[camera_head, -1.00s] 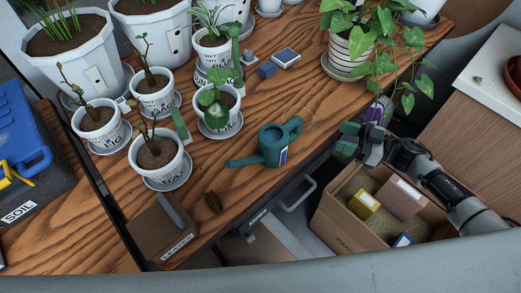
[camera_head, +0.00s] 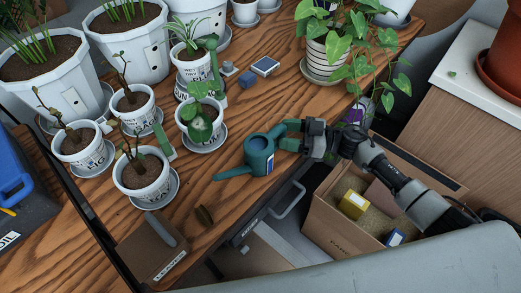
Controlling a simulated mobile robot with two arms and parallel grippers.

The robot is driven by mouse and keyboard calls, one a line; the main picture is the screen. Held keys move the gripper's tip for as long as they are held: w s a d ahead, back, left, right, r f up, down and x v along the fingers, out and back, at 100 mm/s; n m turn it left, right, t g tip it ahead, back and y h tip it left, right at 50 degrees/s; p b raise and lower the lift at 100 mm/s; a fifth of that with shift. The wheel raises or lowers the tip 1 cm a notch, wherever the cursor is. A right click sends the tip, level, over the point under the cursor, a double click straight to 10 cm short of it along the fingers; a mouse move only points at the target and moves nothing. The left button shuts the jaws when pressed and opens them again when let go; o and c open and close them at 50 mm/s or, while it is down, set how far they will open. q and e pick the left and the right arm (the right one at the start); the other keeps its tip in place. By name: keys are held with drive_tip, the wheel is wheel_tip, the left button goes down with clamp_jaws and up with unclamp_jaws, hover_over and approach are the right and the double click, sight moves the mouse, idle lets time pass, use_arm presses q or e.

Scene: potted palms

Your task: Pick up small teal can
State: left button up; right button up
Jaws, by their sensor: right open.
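The small teal can (camera_head: 258,157) is a watering can standing upright on the wooden bench, near its front edge. Its spout points left and its handle points right, toward my right gripper. My right gripper (camera_head: 286,135) is open, with its green fingers at the can's handle end. The fingers seem to lie on either side of the handle, which they partly hide; I cannot tell whether they touch it. My left gripper is not in view.
Potted seedlings (camera_head: 144,173) on saucers stand left of the can. A trailing plant (camera_head: 340,45) hangs near my right arm. A cardboard box (camera_head: 326,223) with small packets is below the bench edge. A brown box (camera_head: 152,250) lies at the front left corner.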

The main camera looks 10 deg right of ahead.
drive_tip(key=shift+c, duration=0.2)
clamp_jaws()
idle(0.3)
